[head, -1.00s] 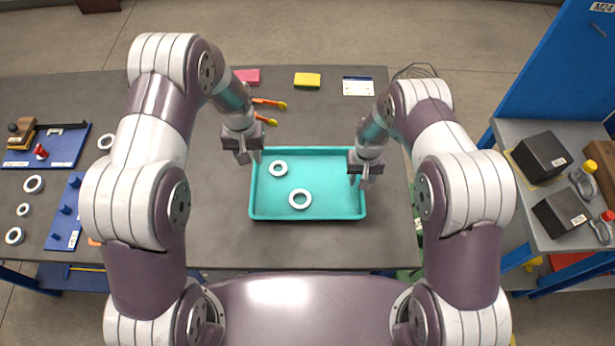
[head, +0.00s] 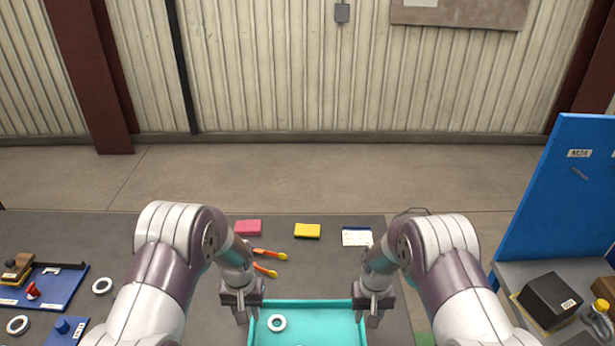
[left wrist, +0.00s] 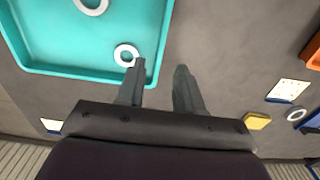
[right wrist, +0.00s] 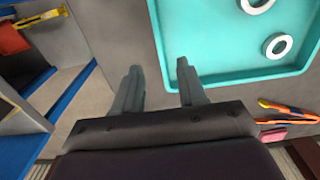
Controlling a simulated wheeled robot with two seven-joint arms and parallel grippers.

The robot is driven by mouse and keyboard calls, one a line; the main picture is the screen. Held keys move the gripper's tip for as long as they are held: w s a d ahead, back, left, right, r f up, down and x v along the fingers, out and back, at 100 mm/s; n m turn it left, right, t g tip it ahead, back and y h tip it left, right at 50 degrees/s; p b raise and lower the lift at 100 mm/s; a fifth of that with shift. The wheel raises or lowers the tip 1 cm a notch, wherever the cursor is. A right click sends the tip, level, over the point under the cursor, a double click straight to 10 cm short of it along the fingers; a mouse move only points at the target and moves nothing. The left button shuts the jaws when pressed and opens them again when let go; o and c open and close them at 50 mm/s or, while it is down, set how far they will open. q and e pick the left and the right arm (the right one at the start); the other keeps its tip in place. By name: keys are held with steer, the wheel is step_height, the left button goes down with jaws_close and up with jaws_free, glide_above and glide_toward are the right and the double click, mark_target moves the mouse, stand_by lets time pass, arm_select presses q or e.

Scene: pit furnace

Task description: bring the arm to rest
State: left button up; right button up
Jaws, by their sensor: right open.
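My left gripper (head: 241,316) is at the left edge of the teal tray (head: 312,303) in the head view. Its fingers stand apart with nothing between them in the left wrist view (left wrist: 160,80). My right gripper (head: 372,318) is at the tray's right edge, open and empty; its spread fingers show in the right wrist view (right wrist: 158,75). Both grippers are above the table. A white ring (head: 277,323) lies in the tray. A second ring (right wrist: 257,4) in the tray shows partly in the wrist views. The tray's near part is cut off in the head view.
A pink block (head: 248,228), a yellow block (head: 307,231), a white card (head: 357,237) and orange-handled tools (head: 265,270) lie behind the tray. Blue boards and loose rings (head: 103,286) are at left. A shelf with dark boxes (head: 550,299) stands at right.

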arm_select(q)
steer(key=s+a+r+b, duration=0.1)
steer(key=s+r+b, duration=0.2)
steer(key=s, duration=0.6)
steer(key=s+a+r+t+b, duration=0.1)
steer(key=s+a+r+b, duration=0.1)
steer(key=s+r, duration=0.4)
steer(key=s+b, duration=0.1)
steer(key=s, duration=0.2)
steer(key=shift+a+r+b, duration=0.3)
steer(key=shift+r, duration=0.1)
arm_select(e)
steer(key=s+d+r, duration=0.1)
steer(key=s+r, duration=0.4)
steer(key=s, duration=0.4)
steer(key=s+d+r+t, duration=0.1)
steer(key=s+d+r, duration=0.1)
steer(key=s+r, duration=0.4)
steer(key=s, duration=0.3)
steer(key=shift+d, duration=0.2)
arm_select(q)
steer(key=shift+s, duration=0.1)
